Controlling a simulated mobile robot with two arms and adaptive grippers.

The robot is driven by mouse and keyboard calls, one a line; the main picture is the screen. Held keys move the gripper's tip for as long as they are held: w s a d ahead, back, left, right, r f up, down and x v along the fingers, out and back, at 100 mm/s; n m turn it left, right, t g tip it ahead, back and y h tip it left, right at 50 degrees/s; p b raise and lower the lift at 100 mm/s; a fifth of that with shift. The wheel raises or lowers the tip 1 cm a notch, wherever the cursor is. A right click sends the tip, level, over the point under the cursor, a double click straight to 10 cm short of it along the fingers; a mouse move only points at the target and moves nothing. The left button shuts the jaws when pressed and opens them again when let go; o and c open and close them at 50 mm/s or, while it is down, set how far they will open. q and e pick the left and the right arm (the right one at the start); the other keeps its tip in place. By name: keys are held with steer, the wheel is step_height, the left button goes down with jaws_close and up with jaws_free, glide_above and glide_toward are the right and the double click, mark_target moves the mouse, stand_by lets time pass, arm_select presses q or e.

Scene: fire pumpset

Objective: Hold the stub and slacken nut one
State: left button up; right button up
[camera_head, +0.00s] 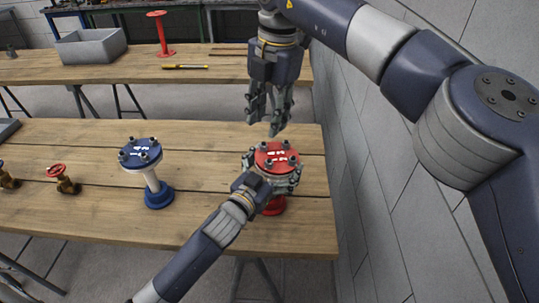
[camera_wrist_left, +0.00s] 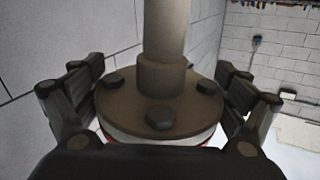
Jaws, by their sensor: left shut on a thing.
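The red stub (camera_head: 275,154) stands upright near the right end of the near table. Its round top flange carries several dark bolts with nuts and white marks; its red base (camera_head: 273,206) shows below. My left gripper (camera_head: 276,178) is shut on the stub, its fingers around the flange edge. In the left wrist view, the fingers lie on both sides of a round bolted flange (camera_wrist_left: 160,118) with a pipe rising from it. My right gripper (camera_head: 267,122) points down above and behind the stub, fingers apart and empty. Which nut is number one is unclear.
A blue flanged stub (camera_head: 153,172) stands to the left, with a red-wheeled valve (camera_head: 64,178) farther left. A grey bin (camera_head: 91,46), a yellow tool (camera_head: 185,67) and a red stand (camera_head: 160,34) are on the back table. A wall (camera_head: 375,190) is close at the right.

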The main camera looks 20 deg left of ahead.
mark_target(269, 161)
steer(key=f, duration=0.8)
steer(key=w+f, duration=0.1)
steer(key=f, duration=0.3)
jaws_close()
